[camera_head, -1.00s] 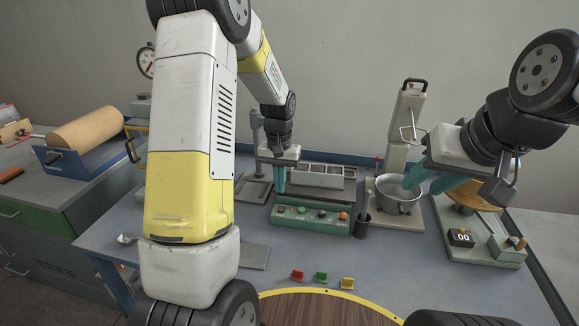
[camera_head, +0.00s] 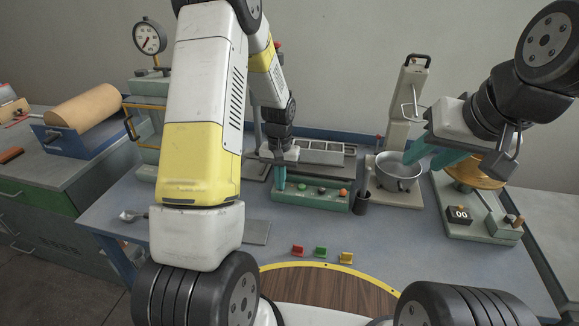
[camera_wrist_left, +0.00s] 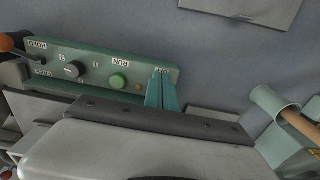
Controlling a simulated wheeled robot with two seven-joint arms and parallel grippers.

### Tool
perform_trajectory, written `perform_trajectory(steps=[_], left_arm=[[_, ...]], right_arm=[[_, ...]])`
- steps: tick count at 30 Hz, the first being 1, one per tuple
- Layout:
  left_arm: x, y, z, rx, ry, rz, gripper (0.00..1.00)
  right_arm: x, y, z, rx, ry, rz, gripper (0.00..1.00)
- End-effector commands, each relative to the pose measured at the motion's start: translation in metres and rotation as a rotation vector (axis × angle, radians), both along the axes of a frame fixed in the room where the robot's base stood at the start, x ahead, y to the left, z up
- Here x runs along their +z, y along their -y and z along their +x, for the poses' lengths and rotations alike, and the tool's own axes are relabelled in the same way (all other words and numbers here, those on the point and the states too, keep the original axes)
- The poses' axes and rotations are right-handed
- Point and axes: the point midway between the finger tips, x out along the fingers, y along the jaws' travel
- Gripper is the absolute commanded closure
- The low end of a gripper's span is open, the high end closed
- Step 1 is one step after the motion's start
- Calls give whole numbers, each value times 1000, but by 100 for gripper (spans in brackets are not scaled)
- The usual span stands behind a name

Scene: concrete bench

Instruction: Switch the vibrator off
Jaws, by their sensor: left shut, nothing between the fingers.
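The green control panel (camera_head: 325,203) sits below a grey compartmented mould (camera_head: 325,148) at the bench's middle. My left gripper (camera_head: 279,181) is shut and empty, fingers pointing down at the panel's left end. In the left wrist view the panel (camera_wrist_left: 98,62) appears turned around. A green button (camera_wrist_left: 119,82) by RUN, a small orange lamp and a dark knob (camera_wrist_left: 73,70) show. My right gripper (camera_head: 428,156) looks open beside the metal pot.
The metal pot (camera_head: 398,172) stands right of the panel, with a dark cup (camera_head: 362,203) between. A timer (camera_head: 460,214) is at the right. Small red, green and yellow pieces (camera_head: 321,252) lie in front. The bench between them and the panel is clear.

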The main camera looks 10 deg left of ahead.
Motion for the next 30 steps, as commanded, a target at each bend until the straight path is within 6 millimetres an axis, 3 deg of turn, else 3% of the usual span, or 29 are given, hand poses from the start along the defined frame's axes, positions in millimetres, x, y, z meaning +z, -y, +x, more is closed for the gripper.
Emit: perform_trajectory(steps=[30], left_arm=[[10, 1, 15, 0, 0, 0, 100]], right_arm=[[0, 0, 0, 0, 0, 0, 64]])
